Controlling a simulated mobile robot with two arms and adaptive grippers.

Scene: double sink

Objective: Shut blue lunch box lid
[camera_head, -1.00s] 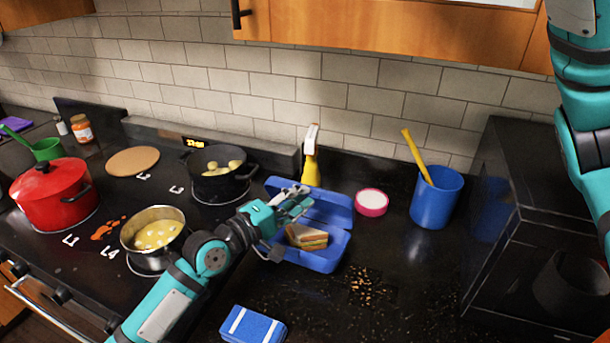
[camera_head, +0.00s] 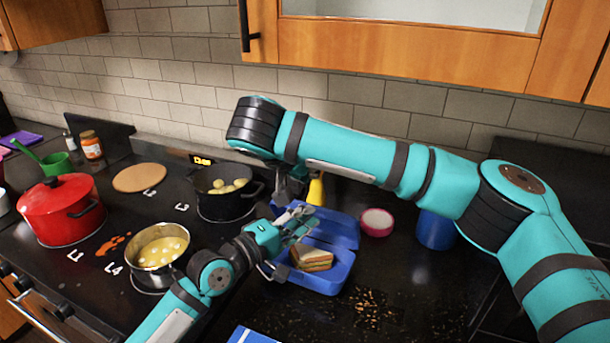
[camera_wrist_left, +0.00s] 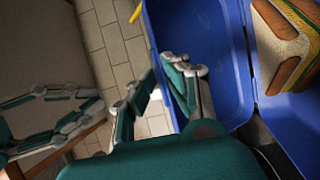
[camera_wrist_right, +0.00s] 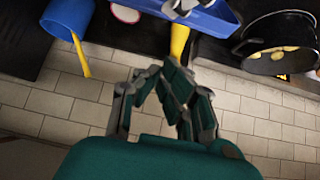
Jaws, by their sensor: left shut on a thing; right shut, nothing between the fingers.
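The blue lunch box (camera_head: 335,282) stands on the dark counter with its lid (camera_head: 343,232) open toward the wall. A sandwich (camera_head: 312,260) lies in the base. My left gripper (camera_head: 298,222) is at the lid's left side; in the left wrist view its fingers (camera_wrist_left: 158,92) are shut on the edge of the lid (camera_wrist_left: 205,45). My right gripper (camera_head: 287,190) is shut and empty just behind the lid, partly hidden by its own arm. In the right wrist view its fingers (camera_wrist_right: 160,100) point toward the wall side of the lid (camera_wrist_right: 215,22).
A yellow bottle (camera_head: 316,190) stands behind the lid, close to my right gripper. A black pot (camera_head: 226,204) and a steel pot (camera_head: 160,252) are left on the stove. A pink-rimmed bowl (camera_head: 377,222) and blue cup (camera_head: 435,232) stand right, under my right arm.

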